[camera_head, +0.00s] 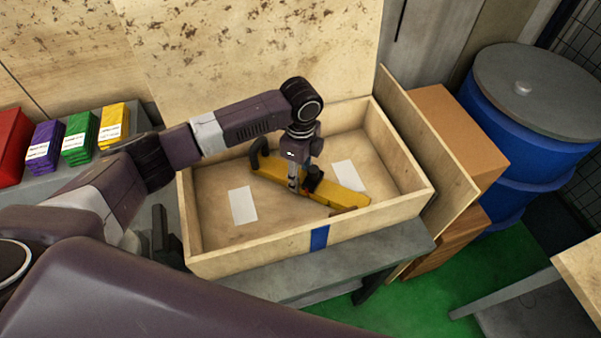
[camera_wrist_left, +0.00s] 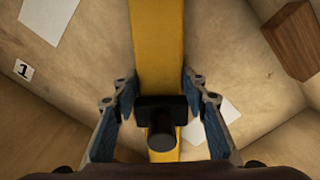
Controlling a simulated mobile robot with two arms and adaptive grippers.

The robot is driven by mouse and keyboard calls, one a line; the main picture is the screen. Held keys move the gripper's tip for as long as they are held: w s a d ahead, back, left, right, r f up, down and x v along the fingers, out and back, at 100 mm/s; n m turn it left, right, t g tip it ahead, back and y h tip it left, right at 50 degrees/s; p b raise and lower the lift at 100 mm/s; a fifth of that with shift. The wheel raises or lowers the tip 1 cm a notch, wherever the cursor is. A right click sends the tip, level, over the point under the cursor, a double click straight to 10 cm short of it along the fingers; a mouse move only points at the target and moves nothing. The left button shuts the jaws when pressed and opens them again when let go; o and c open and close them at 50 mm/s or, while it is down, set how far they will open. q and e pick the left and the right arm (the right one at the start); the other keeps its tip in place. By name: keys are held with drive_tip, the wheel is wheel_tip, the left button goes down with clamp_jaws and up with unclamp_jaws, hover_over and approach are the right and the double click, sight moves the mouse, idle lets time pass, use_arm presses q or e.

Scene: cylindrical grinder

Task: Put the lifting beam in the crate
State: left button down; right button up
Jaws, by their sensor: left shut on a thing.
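The lifting beam (camera_head: 340,193) is a yellow bar with a black piece at its far left end and a black knob near its middle. It lies diagonally inside the open wooden crate (camera_head: 265,250), low over the floor; I cannot tell whether it touches the floor. My left gripper (camera_head: 298,184) points down into the crate and is shut on the beam near its middle. In the left wrist view the beam (camera_wrist_left: 158,45) runs between the two fingers (camera_wrist_left: 158,95). The right gripper is not in view.
The crate stands on a grey table (camera_head: 400,245) with its tall lid (camera_head: 250,45) upright behind. White sheets (camera_head: 243,205) lie on its floor. A cardboard box (camera_head: 455,130) and blue drum (camera_head: 530,110) stand right. Coloured packs (camera_head: 78,138) lie left.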

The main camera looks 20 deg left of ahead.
sight(301, 178)
use_arm(q)
drive_tip(key=c, duration=1.2)
unclamp_jaws()
wheel_tip(301, 178, up, 12)
drive_tip(key=shift+r+b, duration=0.1)
drive_tip(key=shift+b, duration=0.8)
